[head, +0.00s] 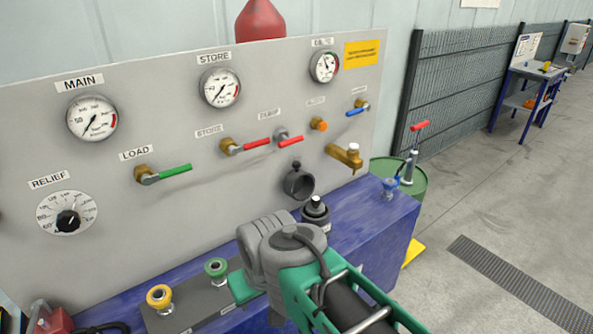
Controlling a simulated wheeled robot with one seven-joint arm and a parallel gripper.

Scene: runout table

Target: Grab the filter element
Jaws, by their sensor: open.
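I cannot make out the filter element for certain. A dark round open-mouthed housing (299,184) sits low on the grey panel. Just below it, a black-topped cylinder (316,211) stands upright on the blue bench, its lower part hidden by my arm. I cannot tell whether this is the filter element. My grey and green arm crosses the lower middle of the head view. The fingers of my gripper do not show, and nothing held is visible.
The grey panel (110,170) carries gauges, a relief dial (67,213), lever valves and a brass tap (345,156). Yellow (159,297) and green (216,268) fittings stand on the blue bench (376,214). A green drum (408,180) is to the right; floor beyond is mostly clear.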

